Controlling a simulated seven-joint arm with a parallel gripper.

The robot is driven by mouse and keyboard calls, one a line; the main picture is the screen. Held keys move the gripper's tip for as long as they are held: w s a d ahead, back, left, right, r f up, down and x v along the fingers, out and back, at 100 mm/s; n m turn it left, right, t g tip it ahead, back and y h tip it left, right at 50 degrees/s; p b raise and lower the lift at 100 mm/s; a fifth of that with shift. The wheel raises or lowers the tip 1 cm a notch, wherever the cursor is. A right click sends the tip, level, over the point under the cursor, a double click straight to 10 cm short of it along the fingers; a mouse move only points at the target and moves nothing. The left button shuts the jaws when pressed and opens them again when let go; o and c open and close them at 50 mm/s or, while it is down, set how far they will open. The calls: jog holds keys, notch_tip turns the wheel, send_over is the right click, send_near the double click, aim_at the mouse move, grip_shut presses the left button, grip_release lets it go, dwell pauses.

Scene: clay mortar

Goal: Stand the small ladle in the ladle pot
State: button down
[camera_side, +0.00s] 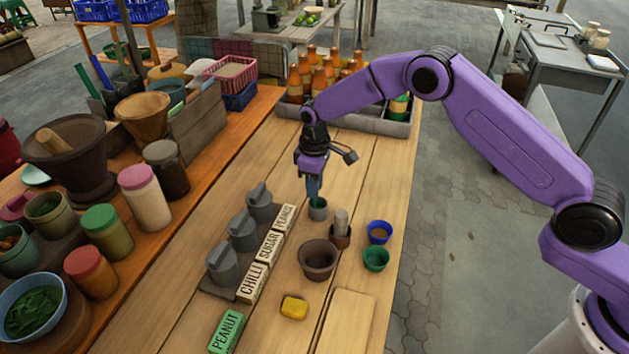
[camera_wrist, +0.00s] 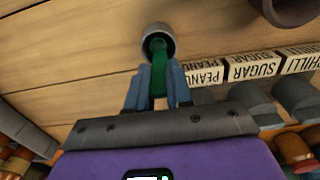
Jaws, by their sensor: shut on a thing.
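The small ladle is green (camera_wrist: 158,74); my gripper (camera_wrist: 157,88) is shut on it, with a blue finger on each side. In the wrist view the ladle's far end shows within the mouth of a small grey pot (camera_wrist: 155,31), which I take for the ladle pot. In the side view my gripper (camera_side: 313,190) points down just above this grey pot (camera_side: 318,212), and a bit of green shows at its mouth. The fingers hide most of the ladle there. I cannot tell how deep the ladle reaches or whether it touches the pot's bottom.
A small brown pot with a pale pestle (camera_side: 341,233) stands close by, with a brown mortar (camera_side: 318,260) nearer. Blue (camera_side: 379,233) and green (camera_side: 376,259) bowls stand right. A bottle crate (camera_side: 345,118) lies behind.

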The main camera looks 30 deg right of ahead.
jog(key=c, duration=0.9)
grip_release()
jog(key=shift+c, duration=0.2)
notch_tip(320, 180, up, 17)
jog(key=shift+r, duration=0.2)
dwell(0.3)
